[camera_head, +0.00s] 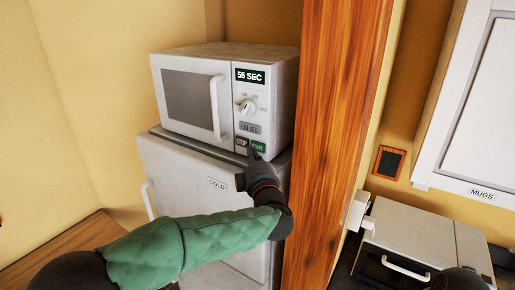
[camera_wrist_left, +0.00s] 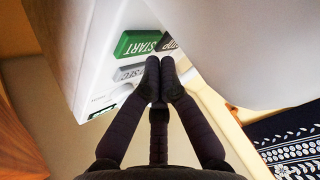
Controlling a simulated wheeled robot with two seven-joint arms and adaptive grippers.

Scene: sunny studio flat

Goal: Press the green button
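The green START button (camera_head: 258,146) is at the lower right of the white microwave's (camera_head: 185,133) front panel, beside the dark STOP button (camera_head: 241,145). In the left wrist view the green button (camera_wrist_left: 138,43) is large, just beyond and left of my fingertips. My left gripper (camera_head: 254,156) is just below the buttons in the head view. In the wrist view its fingers (camera_wrist_left: 160,66) are together with nothing between them. I cannot tell whether the tips touch the panel. The microwave display (camera_head: 250,76) reads "55 SEC".
The microwave stands on a white fridge (camera_head: 180,168) labelled COLD. A +30 SEC button (camera_head: 249,127) and a dial (camera_head: 246,107) are above START. A wooden post (camera_head: 335,130) stands close on the right. A cupboard labelled MUGS (camera_head: 480,120) and a white appliance (camera_head: 415,232) are further right.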

